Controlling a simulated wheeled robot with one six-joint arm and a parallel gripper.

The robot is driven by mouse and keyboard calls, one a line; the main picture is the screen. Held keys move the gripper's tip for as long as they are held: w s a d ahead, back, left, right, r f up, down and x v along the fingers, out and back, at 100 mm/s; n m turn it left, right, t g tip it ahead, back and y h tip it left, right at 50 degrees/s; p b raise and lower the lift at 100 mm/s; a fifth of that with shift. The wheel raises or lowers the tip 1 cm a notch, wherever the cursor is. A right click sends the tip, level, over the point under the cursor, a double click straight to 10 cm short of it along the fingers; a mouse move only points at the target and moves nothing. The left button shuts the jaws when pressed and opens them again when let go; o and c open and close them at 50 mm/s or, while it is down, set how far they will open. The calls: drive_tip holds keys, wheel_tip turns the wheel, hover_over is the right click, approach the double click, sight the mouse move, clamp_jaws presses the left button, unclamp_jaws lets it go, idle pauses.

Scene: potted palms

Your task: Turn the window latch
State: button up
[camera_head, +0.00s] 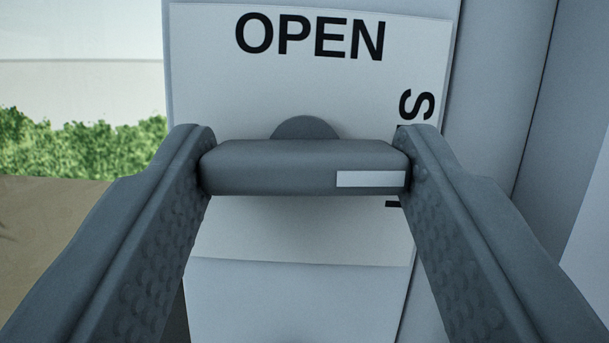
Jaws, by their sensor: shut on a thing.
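The window latch has a grey handle bar (270,167) lying level across the picture, with a white mark near its right end. A round grey hub (306,127) shows just above and behind the bar. My gripper (304,168) has one finger at each end of the bar and is shut on it lengthwise. Behind the latch is a white label plate (290,235) with "OPEN" along its top. Sideways lettering on its right side is mostly hidden by the handle and my right finger; an "S" shows.
The label sits on a pale window frame (300,295). To the right are pale upright frame or wall surfaces (500,80). At the left, a green hedge (75,145) and brown ground (45,215) show beyond the frame.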

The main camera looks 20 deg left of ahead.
drive_tip(key=n+y, duration=0.1)
drive_tip(key=n, duration=0.1)
drive_tip(key=n+g+y, duration=0.1)
drive_tip(key=n, duration=0.2)
drive_tip(key=shift+d+y, duration=0.15)
drive_tip(key=shift+y, duration=0.25)
drive_tip(key=n+g+y, duration=0.1)
drive_tip(key=n, duration=0.2)
drive_tip(key=n+g, duration=0.1)
drive_tip(key=n, duration=0.2)
drive_tip(key=shift+w+r+n+g+y, duration=0.1)
drive_tip(key=shift+n+g+y, duration=0.2)
drive_tip(key=shift+n+y, duration=0.1)
drive_tip(key=n+g, duration=0.1)
drive_tip(key=n, duration=0.1)
drive_tip(key=n+g, duration=0.1)
drive_tip(key=n, duration=0.2)
drive_tip(key=shift+d+r+y, duration=0.1)
drive_tip(key=shift+y, duration=0.2)
drive_tip(key=shift+r+n+g+h, duration=0.15)
drive_tip(key=shift+n+g, duration=0.3)
drive_tip(key=shift+n, duration=0.7)
drive_tip(key=shift+f+n+g+h, duration=0.1)
drive_tip(key=shift+n+g+h, duration=0.25)
drive_tip(key=shift+n, duration=0.8)
drive_tip(key=o, duration=1)
drive_tip(key=shift+c, duration=0.2)
drive_tip(key=shift+d, duration=0.1)
